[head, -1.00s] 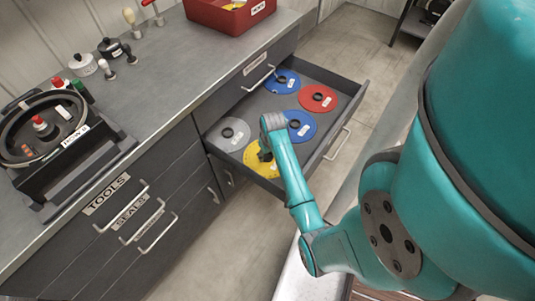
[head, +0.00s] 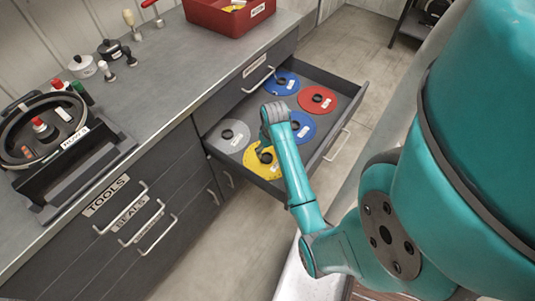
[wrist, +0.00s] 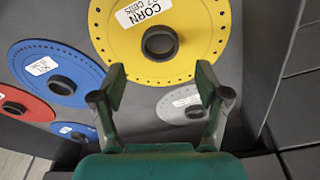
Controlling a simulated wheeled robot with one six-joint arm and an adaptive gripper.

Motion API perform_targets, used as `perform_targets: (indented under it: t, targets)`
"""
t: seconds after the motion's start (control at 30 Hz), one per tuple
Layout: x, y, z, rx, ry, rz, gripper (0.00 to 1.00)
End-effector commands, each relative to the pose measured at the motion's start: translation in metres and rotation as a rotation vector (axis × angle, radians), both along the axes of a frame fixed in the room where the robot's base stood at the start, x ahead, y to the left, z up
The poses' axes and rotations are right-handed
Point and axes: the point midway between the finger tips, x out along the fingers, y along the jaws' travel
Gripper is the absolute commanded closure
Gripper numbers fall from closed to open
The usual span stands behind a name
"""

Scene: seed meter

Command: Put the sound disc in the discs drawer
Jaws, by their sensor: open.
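The discs lie in an open grey drawer (head: 318,78). A yellow disc (head: 252,168) with a dark hub lies at its near end; its label reads CORN in the wrist view (wrist: 190,60). My gripper (wrist: 160,88) is open and empty, just off the yellow disc's hub; in the head view my wrist partly hides its fingers. Also in the drawer are a grey disc (head: 226,142), a red disc (head: 326,93) and two blue discs, one far (head: 277,91) and one near (head: 303,135). I cannot tell which one is the sound disc.
A black seed meter (head: 60,160) stands on the counter at left, with jars and small tools behind it. A red bin (head: 225,22) stands at the counter's far end. Shut drawers labelled TOOLS (head: 105,195) and SEALS are below. Floor shows beyond the open drawer.

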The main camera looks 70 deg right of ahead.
Motion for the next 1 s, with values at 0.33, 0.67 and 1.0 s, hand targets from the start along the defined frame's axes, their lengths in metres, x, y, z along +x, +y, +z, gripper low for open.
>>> perform_targets:
  t: [0.33, 0.67, 1.0]
  targets:
    - [-0.006, 0.004, 0.053, -0.001, -0.001, 0.0, 0.25]
    - [-0.007, 0.005, 0.061, 0.0, 0.0, 0.0, 0.25]
    - [-0.008, 0.005, 0.06, 0.0, 0.0, 0.0, 0.25]
